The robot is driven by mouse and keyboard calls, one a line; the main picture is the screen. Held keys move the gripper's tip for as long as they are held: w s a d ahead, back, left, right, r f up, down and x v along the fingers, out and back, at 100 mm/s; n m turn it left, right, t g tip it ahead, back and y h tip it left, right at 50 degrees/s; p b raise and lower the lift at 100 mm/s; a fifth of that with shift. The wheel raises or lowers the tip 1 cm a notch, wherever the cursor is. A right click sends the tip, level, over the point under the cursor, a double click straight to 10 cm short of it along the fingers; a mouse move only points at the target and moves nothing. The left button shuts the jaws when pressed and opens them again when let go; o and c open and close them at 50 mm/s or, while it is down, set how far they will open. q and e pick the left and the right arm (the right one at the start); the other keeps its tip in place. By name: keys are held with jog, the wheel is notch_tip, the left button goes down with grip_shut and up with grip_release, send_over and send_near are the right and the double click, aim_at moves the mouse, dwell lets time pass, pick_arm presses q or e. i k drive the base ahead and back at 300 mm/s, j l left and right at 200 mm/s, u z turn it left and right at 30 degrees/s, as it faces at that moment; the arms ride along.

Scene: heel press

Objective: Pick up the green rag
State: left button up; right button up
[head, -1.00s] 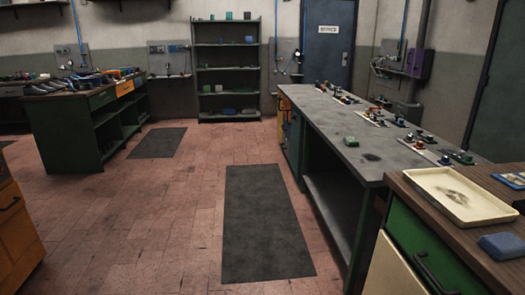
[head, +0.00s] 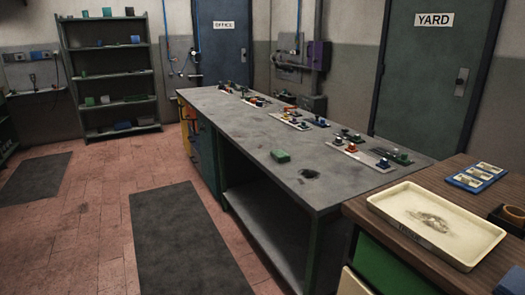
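Neither of my grippers shows in the head view.
Plates with small coloured fittings (head: 365,155) line the bench's far side. A cream tray (head: 437,222) and a blue tray (head: 479,178) sit on a wooden-topped cabinet at the right. A dark mat (head: 185,240) lies on open tiled floor at the left. Shelves (head: 108,75) stand at the back.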

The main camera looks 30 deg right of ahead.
aim_at(280, 156)
jog(key=i+z, duration=0.1)
jog(key=i, duration=0.45)
jog(key=i+j+z, duration=0.15)
jog(key=i, duration=0.45)
jog(key=i+j+z, duration=0.2)
jog(key=i+z, duration=0.25)
jog(key=i+j+z, duration=0.85)
